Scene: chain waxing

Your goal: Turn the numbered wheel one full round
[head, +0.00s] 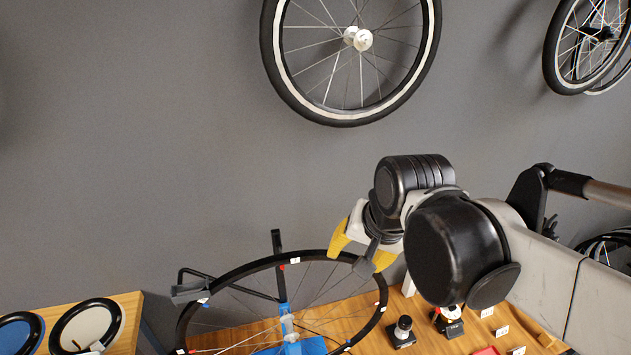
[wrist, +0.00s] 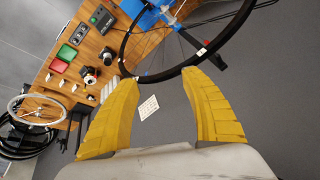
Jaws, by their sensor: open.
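The numbered wheel (head: 245,270) is a large black-rimmed spoked wheel with small white labels on its rim, held upright but seen at a slant on a blue stand (head: 287,322) at the lower middle of the head view. The rim (wrist: 165,75) also crosses the top of the wrist view, with a white label near the right fingertip. My gripper (head: 354,260) is open and empty, its yellow fingers at the upper right of the rim. In the wrist view the rim passes across the gap at the fingertips (wrist: 163,74); I cannot tell whether it lies between them. The labels' figures are too small to read.
A wooden bench (head: 358,307) lies under the wheel, with small black items (head: 402,332) at its right. A black arm (head: 278,262) rises behind the rim. Another wheel (head: 432,50) hangs on the grey wall above. A second table (head: 130,318) stands at left.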

